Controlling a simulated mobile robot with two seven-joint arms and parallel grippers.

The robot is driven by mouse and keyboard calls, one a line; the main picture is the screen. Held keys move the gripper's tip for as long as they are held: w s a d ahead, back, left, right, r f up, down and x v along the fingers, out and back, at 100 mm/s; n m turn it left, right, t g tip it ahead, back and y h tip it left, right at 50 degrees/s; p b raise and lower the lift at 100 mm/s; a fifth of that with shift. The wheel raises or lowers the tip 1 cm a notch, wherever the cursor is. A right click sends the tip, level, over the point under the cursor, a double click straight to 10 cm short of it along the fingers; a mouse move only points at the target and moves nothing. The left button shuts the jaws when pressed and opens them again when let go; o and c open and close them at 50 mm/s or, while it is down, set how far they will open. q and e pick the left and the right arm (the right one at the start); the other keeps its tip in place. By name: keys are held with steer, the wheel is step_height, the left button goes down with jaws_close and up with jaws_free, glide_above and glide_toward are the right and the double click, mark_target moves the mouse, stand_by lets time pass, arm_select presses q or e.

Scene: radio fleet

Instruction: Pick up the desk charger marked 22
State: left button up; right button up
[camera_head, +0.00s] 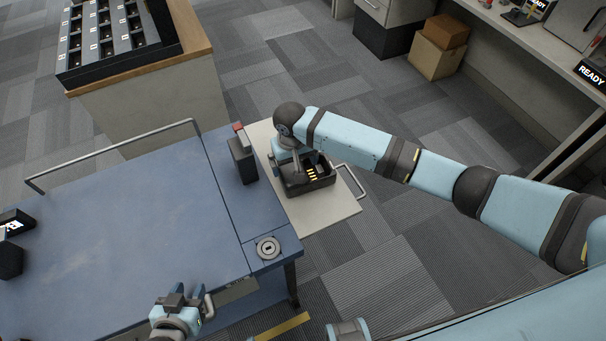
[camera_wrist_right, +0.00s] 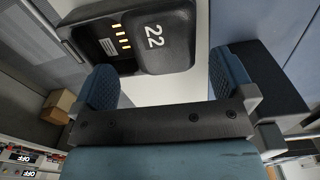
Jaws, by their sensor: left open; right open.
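The desk charger marked 22 (camera_head: 318,185) is a black block with a row of small lit amber bars. It sits on a pale board (camera_head: 340,212) at the right side of the blue table. In the right wrist view the charger (camera_wrist_right: 165,42) shows its white 22 just beyond my fingers. My right gripper (camera_wrist_right: 168,80) is open, its blue pads apart with nothing between them. In the head view my right wrist partly covers the charger. My left gripper (camera_head: 182,298) is open and empty over the blue table's front edge.
A black radio-like block with a red top (camera_head: 242,158) stands on the blue table (camera_head: 150,230) left of the charger. A round disc (camera_head: 267,247) lies at the table's front right corner. A metal handle (camera_head: 352,182) rises at the pale board's right edge.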

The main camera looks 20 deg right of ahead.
mark_target(307, 174)
steer(key=shift+s+a+f, duration=0.1)
steer(key=shift+f, duration=2.7)
steer(key=shift+c, duration=0.5)
steer(key=c, duration=0.9)
steer(key=shift+r, duration=0.15)
